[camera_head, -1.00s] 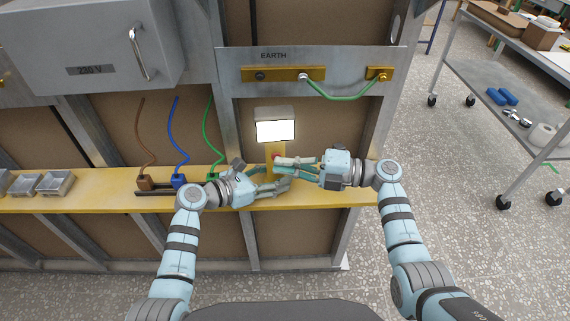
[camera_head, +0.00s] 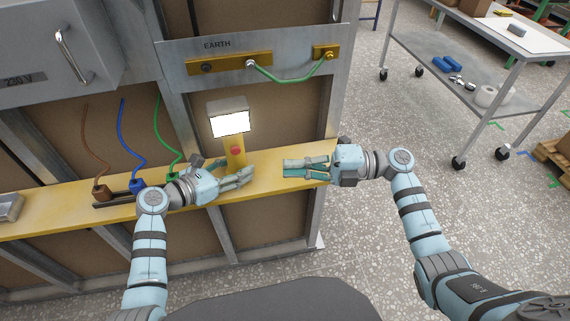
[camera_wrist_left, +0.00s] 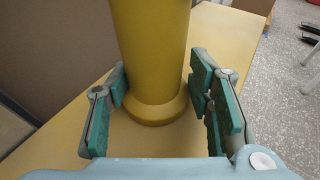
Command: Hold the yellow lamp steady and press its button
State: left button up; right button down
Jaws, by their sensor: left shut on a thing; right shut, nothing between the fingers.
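The yellow lamp (camera_head: 238,160) stands upright on the yellow shelf, its grey-topped head showing a bright white lit panel (camera_head: 230,123). A red button (camera_head: 235,152) is on the front of its post. My left gripper (camera_head: 246,176) is shut on the lamp low on the post. In the left wrist view the round yellow post (camera_wrist_left: 152,50) and its flared foot stand between the green finger pads (camera_wrist_left: 160,98). My right gripper (camera_head: 286,168) is shut and empty, over the shelf to the right of the lamp and apart from it.
The yellow shelf (camera_head: 60,219) runs along a metal-framed wall. Brown, blue and green wires (camera_head: 130,147) rise from plugs left of the lamp. A green earth cable (camera_head: 290,80) hangs above right. A grey cabinet is at upper left, a wheeled cart (camera_head: 415,52) at right.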

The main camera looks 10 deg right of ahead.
pick_arm(q)
jog(key=o, duration=0.9)
jog(key=shift+o, duration=0.2)
